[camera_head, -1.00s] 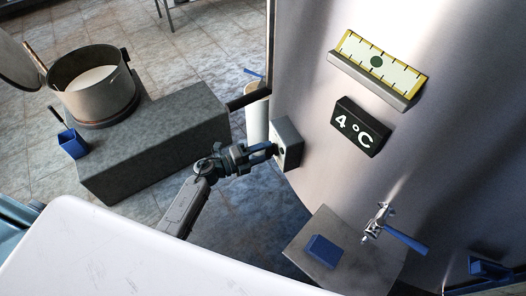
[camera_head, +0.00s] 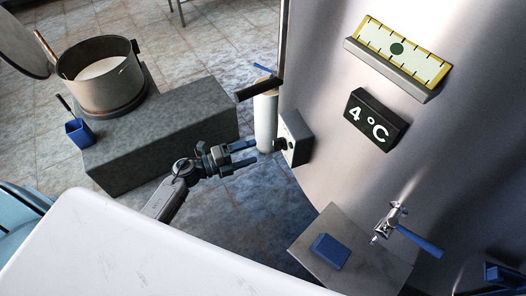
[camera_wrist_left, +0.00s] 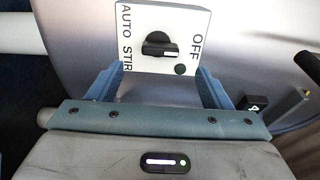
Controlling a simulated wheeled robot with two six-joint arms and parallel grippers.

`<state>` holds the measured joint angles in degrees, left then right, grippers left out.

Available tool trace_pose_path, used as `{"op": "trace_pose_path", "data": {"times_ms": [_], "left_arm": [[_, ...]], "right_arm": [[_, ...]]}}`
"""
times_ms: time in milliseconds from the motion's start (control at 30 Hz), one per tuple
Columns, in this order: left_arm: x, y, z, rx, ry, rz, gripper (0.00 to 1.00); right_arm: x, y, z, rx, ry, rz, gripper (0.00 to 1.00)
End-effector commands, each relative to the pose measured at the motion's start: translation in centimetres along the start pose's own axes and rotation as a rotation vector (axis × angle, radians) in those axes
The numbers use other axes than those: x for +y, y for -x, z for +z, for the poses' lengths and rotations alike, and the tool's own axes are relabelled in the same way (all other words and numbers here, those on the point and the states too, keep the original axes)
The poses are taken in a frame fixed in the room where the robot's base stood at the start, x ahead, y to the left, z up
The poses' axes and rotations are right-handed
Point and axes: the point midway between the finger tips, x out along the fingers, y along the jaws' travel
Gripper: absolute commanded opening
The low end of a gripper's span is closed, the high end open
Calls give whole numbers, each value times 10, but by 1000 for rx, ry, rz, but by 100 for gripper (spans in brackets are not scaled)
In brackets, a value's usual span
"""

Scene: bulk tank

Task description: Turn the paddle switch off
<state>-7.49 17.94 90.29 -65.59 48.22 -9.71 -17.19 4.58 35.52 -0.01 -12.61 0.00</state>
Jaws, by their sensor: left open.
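The paddle switch is a black knob (camera_wrist_left: 160,46) on a white switch plate (camera_wrist_left: 160,14) lettered AUTO, STIR and OFF. Its white mark points right, toward the OFF lettering. A green dot sits below and right of it on the plate. In the head view the switch box (camera_head: 299,138) is fixed low on the tank's left side, with the dark knob (camera_head: 280,143) facing left. My left gripper (camera_head: 250,153) is open and empty, a short gap from the knob. Its blue fingers (camera_wrist_left: 160,78) frame the plate's lower edge in the wrist view. My right gripper is out of view.
The steel tank (camera_head: 330,90) fills the right, with a 4 °C display (camera_head: 370,119), a yellow gauge (camera_head: 403,53) and a blue-handled tap (camera_head: 403,226). A pale vertical pipe (camera_head: 265,122) stands behind the gripper. A grey block (camera_head: 165,140) carries a pot (camera_head: 100,88).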

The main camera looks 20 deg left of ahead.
Motion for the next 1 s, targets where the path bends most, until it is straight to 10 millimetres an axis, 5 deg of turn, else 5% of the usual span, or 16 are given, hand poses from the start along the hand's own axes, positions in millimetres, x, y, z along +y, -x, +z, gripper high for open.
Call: {"op": "trace_pose_path", "data": {"times_ms": [233,833,1000], "left_arm": [[1,28,0,1,-1,0,73],[0,31,0,-2,3,-1,73],[38,41,15,-124,144,3,73]], "right_arm": [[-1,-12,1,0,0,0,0],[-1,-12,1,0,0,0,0],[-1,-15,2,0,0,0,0]]}}
